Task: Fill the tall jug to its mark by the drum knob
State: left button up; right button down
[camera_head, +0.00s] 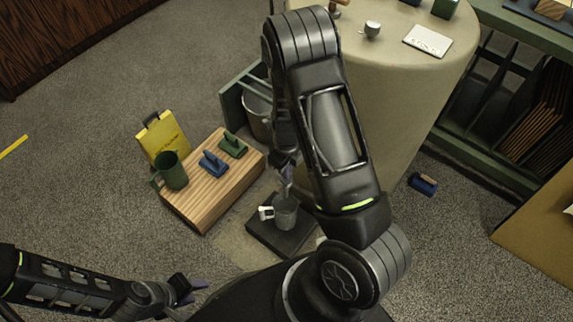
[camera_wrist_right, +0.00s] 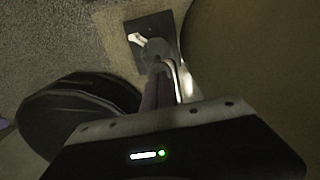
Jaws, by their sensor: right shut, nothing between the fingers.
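A grey jug (camera_head: 285,211) with a pale handle stands on a dark square plate (camera_head: 262,237) at the foot of the big beige drum (camera_head: 395,90). A dark green jug (camera_head: 172,172) stands on a wooden block to the left; I cannot tell which is the tall jug. My right gripper (camera_head: 287,182) is shut and empty, pointing down just above the grey jug in the head view. In the right wrist view the gripper (camera_wrist_right: 160,85) points toward the plate (camera_wrist_right: 166,22). No fill mark or drum knob is clearly visible. My left gripper (camera_head: 193,289) is low at left; its opening is unclear.
The wooden block (camera_head: 195,205) also bears a blue piece (camera_head: 213,163) and a green piece (camera_head: 232,146). A yellow bag (camera_head: 164,137) stands behind it. A small blue item (camera_head: 424,184) lies on the carpet right of the drum. Green shelving (camera_head: 484,150) stands at right.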

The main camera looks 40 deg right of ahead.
jog(key=shift+f, duration=0.45)
